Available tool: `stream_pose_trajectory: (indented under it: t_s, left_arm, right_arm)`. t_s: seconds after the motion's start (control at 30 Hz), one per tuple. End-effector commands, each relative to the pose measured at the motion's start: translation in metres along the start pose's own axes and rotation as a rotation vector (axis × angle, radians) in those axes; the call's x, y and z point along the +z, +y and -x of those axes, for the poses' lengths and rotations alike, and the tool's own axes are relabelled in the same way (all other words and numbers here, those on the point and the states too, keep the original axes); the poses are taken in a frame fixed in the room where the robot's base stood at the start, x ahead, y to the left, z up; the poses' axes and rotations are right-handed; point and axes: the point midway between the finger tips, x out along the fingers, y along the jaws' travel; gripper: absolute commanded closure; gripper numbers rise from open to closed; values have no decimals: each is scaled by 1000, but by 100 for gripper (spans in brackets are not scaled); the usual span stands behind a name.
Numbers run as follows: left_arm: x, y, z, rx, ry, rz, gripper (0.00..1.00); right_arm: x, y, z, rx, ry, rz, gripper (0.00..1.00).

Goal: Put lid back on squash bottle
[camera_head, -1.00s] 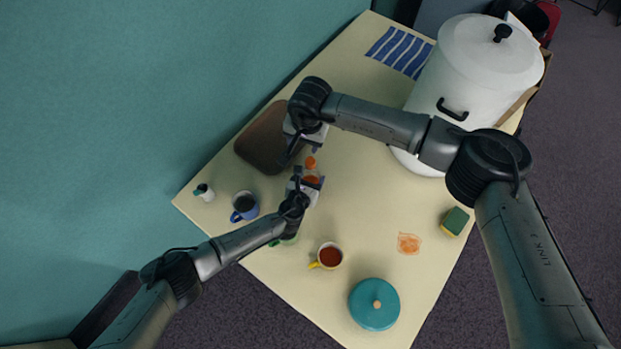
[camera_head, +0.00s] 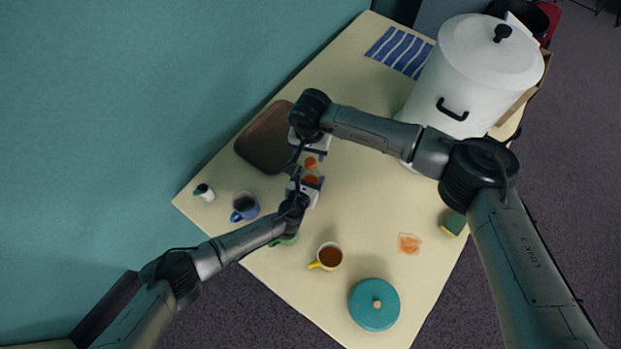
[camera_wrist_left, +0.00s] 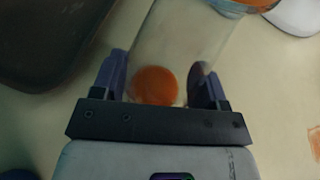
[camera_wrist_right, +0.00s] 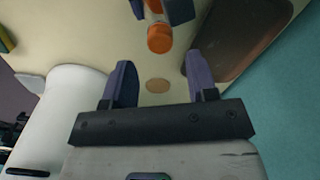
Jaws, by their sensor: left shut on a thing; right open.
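The squash bottle, clear with orange in it, is between the fingers of my left gripper (camera_head: 309,183), which is shut on it. The bottle's clear wall shows in the left wrist view (camera_wrist_left: 180,45), with an orange round patch at its near end. In the right wrist view an orange end (camera_wrist_right: 160,38) of it points towards my right gripper. My right gripper (camera_head: 310,153) is open and empty, close beyond this orange end. A flat tan disc (camera_wrist_right: 158,86) shows between its fingers; I cannot tell whether it is the lid.
A dark brown board (camera_head: 264,140) lies left of the grippers. A blue mug (camera_head: 244,206), a green mug (camera_head: 286,240) and a yellow-handled mug (camera_head: 330,256) stand nearby. A big white pot (camera_head: 470,80) stands at the right, a teal lid (camera_head: 374,305) at the front.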

Motion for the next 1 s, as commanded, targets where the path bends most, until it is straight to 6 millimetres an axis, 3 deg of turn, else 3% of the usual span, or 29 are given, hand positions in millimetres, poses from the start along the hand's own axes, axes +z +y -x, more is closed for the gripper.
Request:
stream_pose_trajectory:
  t_s: [0.33,0.8,1.0]
  left_arm:
    - [-1,0,0,1,1,0,99]
    - [-1,0,0,1,1,0,99]
    - [-1,0,0,1,1,0,99]
  right_arm:
    - [0,0,-39,-1,-1,-1,47]
    - [0,0,-47,-1,0,-1,47]
    - [0,0,-47,-1,0,-1,64]
